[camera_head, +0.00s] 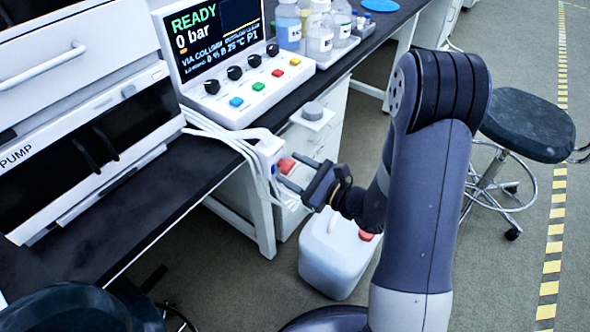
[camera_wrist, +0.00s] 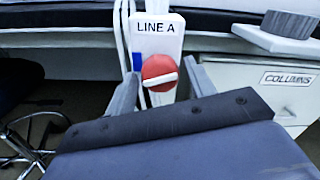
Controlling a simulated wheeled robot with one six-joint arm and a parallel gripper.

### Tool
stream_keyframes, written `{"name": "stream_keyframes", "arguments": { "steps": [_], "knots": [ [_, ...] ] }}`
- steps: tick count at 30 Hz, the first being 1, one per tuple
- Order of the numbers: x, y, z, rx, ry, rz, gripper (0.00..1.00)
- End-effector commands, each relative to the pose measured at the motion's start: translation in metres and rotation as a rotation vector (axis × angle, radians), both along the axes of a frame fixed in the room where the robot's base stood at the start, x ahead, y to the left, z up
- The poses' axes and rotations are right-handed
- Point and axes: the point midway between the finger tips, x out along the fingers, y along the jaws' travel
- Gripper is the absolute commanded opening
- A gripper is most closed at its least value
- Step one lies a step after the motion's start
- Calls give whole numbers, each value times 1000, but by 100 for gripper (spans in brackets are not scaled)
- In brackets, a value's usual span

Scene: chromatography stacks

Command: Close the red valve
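The red valve (camera_wrist: 158,67) is a round red knob with a white bar across it. The bar lies nearly level in the wrist view, its right end slightly higher. The knob sits on a white panel (camera_wrist: 158,22) marked LINE A, and the valve also shows in the head view (camera_head: 287,165). My gripper (camera_wrist: 160,70) is open, with one finger to each side of the knob. In the head view my gripper (camera_head: 284,170) points at the panel, its fingertips close to the valve. I cannot tell whether they touch it.
A control console (camera_head: 230,62) reading READY, 0 bar stands on the dark bench. Several bottles (camera_head: 318,35) stand at the back. White tubes run beside the panel. A white jug (camera_head: 335,262) is on the floor below my gripper, and a stool (camera_head: 528,125) stands at right.

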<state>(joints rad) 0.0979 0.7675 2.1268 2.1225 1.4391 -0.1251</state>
Motion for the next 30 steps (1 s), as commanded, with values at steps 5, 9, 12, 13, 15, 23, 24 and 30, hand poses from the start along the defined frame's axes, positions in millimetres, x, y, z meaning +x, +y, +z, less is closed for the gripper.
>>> {"name": "stream_keyframes", "arguments": {
  "steps": [5,9,12,13,15,23,24,30],
  "knots": [
    [0,0,0,0,0,0,37],
    [0,0,0,0,0,0,26],
    [0,0,0,0,0,1,17],
    [0,0,0,0,0,1,15],
    [0,0,0,2,3,1,15],
    [0,0,1,112,145,2,15],
    [0,0,2,134,173,2,15],
    [0,0,1,208,267,2,15]
  ]
}}
